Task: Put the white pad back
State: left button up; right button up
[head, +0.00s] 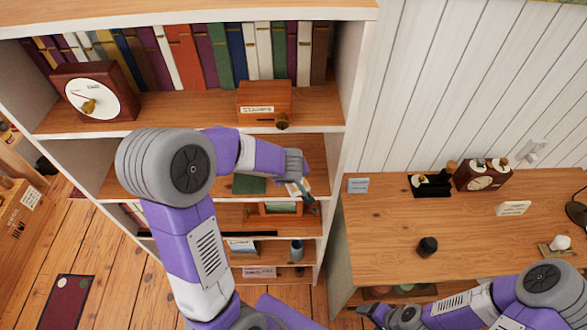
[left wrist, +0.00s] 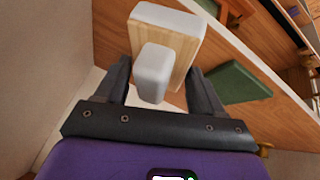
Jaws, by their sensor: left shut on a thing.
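The white pad (left wrist: 168,20) is a pale slab on a light wooden block with a pale rounded knob, seen in the left wrist view. My left gripper (left wrist: 158,75) is shut on it, one dark finger on each side. In the head view my left gripper (head: 303,190) is at the right side of the bookcase, in front of the shelf with a green book (head: 248,184). The pad is small and partly hidden there. My right gripper (head: 368,312) is low by the desk's front edge; its finger gap is unclear.
The bookcase shelf above holds a clock (head: 95,92), a wooden box (head: 264,101) and a row of books. The desk (head: 385,215) at right carries a black knob-like thing (head: 428,246), another clock (head: 482,174) and small cards. Bookcase uprights stand close to my left gripper.

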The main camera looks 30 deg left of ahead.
pick_arm(q)
jog(key=shift+w+a+r+p, duration=0.15)
jog(key=shift+w+a, duration=0.2)
jog(key=shift+w, duration=0.4)
jog(key=shift+w+a+f+p, duration=0.15)
jog(key=shift+w+a, duration=0.15)
jog(key=shift+w, duration=0.4)
notch_tip(320, 180, down, 4)
jog(key=b, duration=0.3)
jog(key=shift+w+r, duration=0.1)
jog(key=shift+r, duration=0.25)
jog(key=o, duration=0.9)
jog(key=shift+f, duration=0.2)
jog(key=shift+o, duration=0.2)
